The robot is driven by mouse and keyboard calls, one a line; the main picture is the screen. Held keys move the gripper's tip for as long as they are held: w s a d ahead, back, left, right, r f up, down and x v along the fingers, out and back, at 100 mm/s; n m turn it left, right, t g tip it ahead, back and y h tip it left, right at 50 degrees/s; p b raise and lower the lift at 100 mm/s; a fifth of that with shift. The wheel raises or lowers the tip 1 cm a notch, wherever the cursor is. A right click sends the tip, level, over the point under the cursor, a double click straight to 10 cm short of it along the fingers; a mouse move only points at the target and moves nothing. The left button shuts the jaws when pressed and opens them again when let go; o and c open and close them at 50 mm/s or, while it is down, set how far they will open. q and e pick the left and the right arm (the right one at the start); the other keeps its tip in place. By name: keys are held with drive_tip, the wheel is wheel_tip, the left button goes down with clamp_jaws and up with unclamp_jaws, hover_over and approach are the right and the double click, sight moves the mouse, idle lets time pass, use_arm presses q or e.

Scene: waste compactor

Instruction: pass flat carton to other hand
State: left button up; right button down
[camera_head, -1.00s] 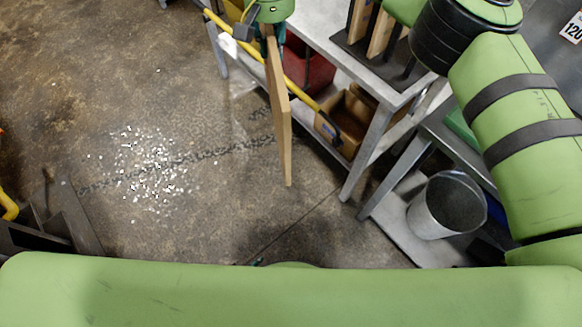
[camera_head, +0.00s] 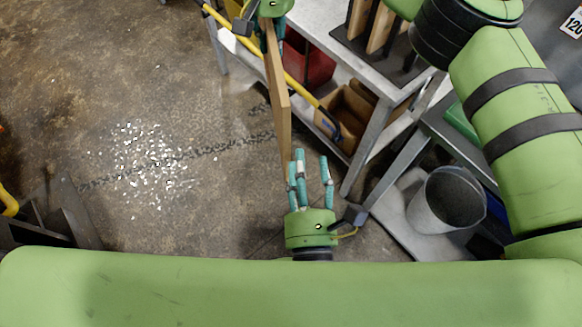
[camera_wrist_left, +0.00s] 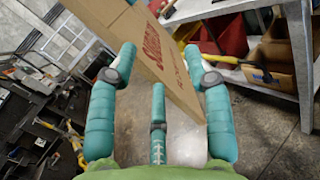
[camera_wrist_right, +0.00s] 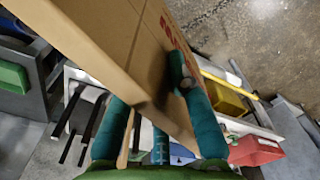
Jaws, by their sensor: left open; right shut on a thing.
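The flat carton (camera_head: 278,95) is a thin brown board, seen nearly edge-on and hanging in the air in the head view. My right gripper (camera_head: 268,22) is shut on its far end; in the right wrist view the fingers (camera_wrist_right: 150,95) straddle the carton (camera_wrist_right: 110,40). My left gripper (camera_head: 311,165) is open at the carton's near end, with its fingers pointing toward it. In the left wrist view the carton (camera_wrist_left: 140,45), with red print, lies ahead of and partly between the open fingers (camera_wrist_left: 165,75). I cannot tell whether they touch it.
A metal table (camera_head: 318,30) with upright boards (camera_head: 380,28) stands behind and to the right. Its lower shelf holds a red bin (camera_head: 308,68) and a cardboard box (camera_head: 345,112). A metal bucket (camera_head: 432,210) is at right. Floor at left is open, with scattered white bits (camera_head: 150,160).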

use_arm(q)
drive_tip(key=a+n+y, duration=0.1)
drive_tip(key=s+a+r+n+g, duration=0.1)
drive_tip(key=n, duration=0.1)
drive_tip(key=shift+a+n+y, duration=0.15)
drive_tip(key=shift+n+y, duration=0.15)
drive_tip(key=shift+y, duration=0.1)
drive_tip(key=shift+w+a+r, duration=0.1)
drive_tip(key=shift+w+a, duration=0.1)
drive_tip(key=shift+a, duration=0.05)
drive_tip(key=w, duration=0.3)
drive_tip(key=w+a, duration=0.1)
drive_tip(key=w, duration=0.3)
drive_tip(key=w+a, duration=0.1)
drive_tip(key=w, duration=0.3)
drive_tip(key=shift+w, duration=0.15)
clamp_jaws()
use_arm(e)
drive_tip(key=c, duration=1)
unclamp_jaws()
drive_tip(key=shift+c, duration=0.2)
drive_tip(key=shift+r, duration=0.1)
